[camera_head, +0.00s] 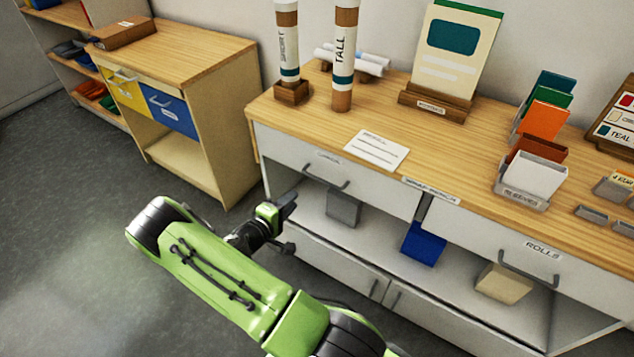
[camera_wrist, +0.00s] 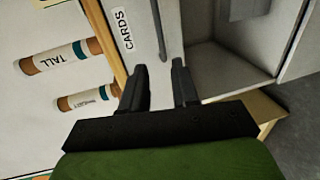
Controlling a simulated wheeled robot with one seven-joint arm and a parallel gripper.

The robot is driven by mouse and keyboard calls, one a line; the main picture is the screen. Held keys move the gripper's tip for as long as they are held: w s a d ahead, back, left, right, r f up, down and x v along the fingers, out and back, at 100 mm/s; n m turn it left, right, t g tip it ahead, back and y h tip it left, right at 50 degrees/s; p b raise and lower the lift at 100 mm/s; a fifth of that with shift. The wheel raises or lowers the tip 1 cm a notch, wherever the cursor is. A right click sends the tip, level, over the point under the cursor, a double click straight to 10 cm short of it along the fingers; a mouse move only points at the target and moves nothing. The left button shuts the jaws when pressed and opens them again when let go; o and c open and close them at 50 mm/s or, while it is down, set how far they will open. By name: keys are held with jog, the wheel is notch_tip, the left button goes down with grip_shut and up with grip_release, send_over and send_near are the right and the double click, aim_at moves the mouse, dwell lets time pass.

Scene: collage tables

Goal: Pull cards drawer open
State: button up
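The cards drawer (camera_head: 350,188) is the left drawer of the long wood-topped cabinet, with a white front and a dark bar handle (camera_head: 325,181). It looks shut. In the wrist view its "CARDS" label (camera_wrist: 123,30) and handle (camera_wrist: 161,30) are seen close up, with the handle upright in the picture. My gripper (camera_head: 284,222) is in front of the cabinet's left end, below and left of the handle in the head view. In the wrist view my gripper (camera_wrist: 160,85) is open and empty. The handle lies beyond the fingertips, roughly in line with the gap, apart from them.
Below the drawer is an open shelf with a grey box (camera_head: 343,208) and a blue box (camera_head: 423,243). The rolls drawer (camera_head: 500,250) is to the right. Tall tubes (camera_head: 343,60) and a card (camera_head: 376,150) are on top. A smaller cabinet (camera_head: 225,120) stands left across a gap.

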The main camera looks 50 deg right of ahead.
aim_at(317, 177)
jog(key=b+x, duration=0.2)
jog(key=x, duration=1.2)
jog(key=shift+d, duration=0.25)
jog(key=shift+s, duration=0.1)
grip_shut()
